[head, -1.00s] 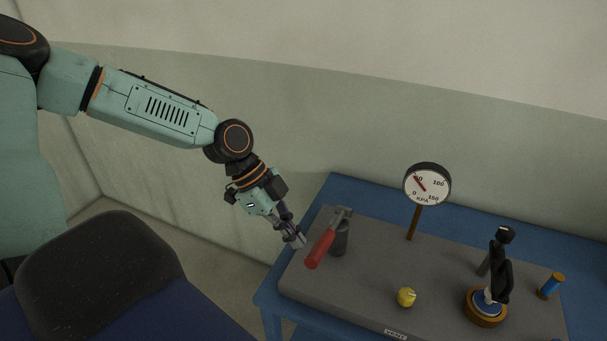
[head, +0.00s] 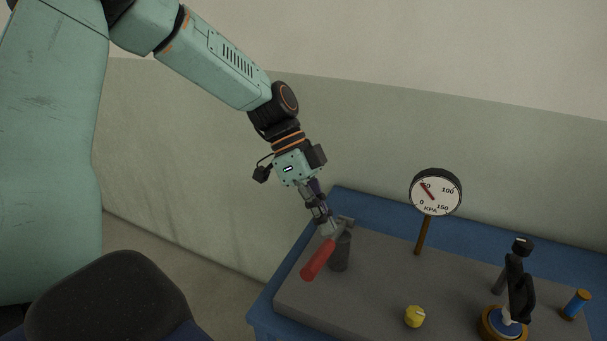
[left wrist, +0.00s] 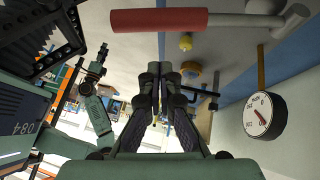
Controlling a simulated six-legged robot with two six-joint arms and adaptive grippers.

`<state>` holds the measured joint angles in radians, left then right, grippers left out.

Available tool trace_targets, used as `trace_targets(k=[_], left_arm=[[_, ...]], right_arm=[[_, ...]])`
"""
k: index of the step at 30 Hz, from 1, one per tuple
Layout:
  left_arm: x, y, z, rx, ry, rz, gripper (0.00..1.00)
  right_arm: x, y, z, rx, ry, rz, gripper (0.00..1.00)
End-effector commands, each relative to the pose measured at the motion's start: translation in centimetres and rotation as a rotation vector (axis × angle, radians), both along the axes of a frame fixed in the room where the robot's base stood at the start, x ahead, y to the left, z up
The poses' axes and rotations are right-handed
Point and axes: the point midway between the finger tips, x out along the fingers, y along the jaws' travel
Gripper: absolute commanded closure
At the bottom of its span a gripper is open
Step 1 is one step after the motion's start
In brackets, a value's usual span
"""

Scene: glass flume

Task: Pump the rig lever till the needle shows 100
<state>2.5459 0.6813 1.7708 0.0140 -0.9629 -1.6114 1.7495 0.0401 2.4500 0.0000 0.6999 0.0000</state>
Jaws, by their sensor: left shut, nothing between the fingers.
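The rig lever has a red handle (head: 318,260) that slopes down toward the front left from the top of a dark grey post (head: 340,252). The red handle also lies across the top of the left wrist view (left wrist: 160,22). My left gripper (head: 327,229) is shut and empty at the upper end of the handle; I cannot tell whether it touches it. The round white gauge (head: 436,192) reads KPA, and its red needle points up-left, at about 50. The gauge also shows in the left wrist view (left wrist: 265,114). A teal arm there looks like my right one; its gripper is unclear.
The grey rig plate (head: 380,285) sits on a blue table (head: 265,318). A yellow knob (head: 414,316), a black-handled fitting (head: 518,285) on a round brass base and a blue cylinder (head: 576,304) stand to the right.

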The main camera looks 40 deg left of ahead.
Motion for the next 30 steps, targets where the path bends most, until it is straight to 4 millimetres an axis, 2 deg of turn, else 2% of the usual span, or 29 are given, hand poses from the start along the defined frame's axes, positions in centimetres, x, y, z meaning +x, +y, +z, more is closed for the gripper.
trace_targets(k=[1, 18, 30], left_arm=[[0.2, 0.4, 1.0, -0.002, -0.008, 0.002, 1.00], [0.7, 5.5, 8.0, 0.000, -0.005, 0.004, 1.00], [1.0, 5.7, 8.1, 0.009, 0.035, 0.077, 1.00]], right_arm=[[0.0, 0.0, 0.1, 0.000, -0.001, 0.000, 0.60], [0.0, 0.0, 0.0, 0.000, -0.001, 0.000, 0.60], [0.0, 0.0, 0.1, 0.000, 0.000, 0.000, 0.60]])
